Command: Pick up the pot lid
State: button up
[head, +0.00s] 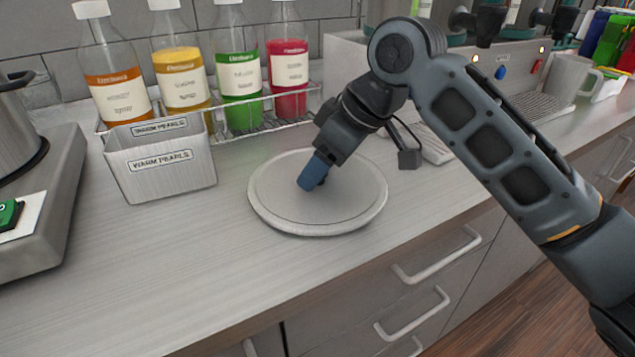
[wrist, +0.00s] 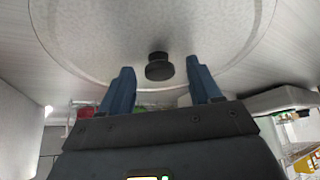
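The pot lid (head: 270,205) is a round, pale grey disc lying flat on the counter in the middle of the head view. In the wrist view the lid (wrist: 90,25) fills the upper part, with a short black knob (wrist: 158,68) at its middle. My gripper (head: 313,178) is over the lid, blue fingers pointing down at its centre. In the wrist view my gripper (wrist: 160,65) is open, with the knob showing between the two fingertips and a gap on each side. Whether the fingers are level with the knob is hard to tell. The knob is hidden in the head view.
A metal warm pearls bin (head: 160,168) stands left of the lid. Several syrup bottles (head: 180,75) stand in a wire rack (head: 262,112) behind it. A cooker with a pot (head: 12,135) is at far left. The counter (head: 170,270) in front is clear to its edge.

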grip_shut()
dwell(0.4)
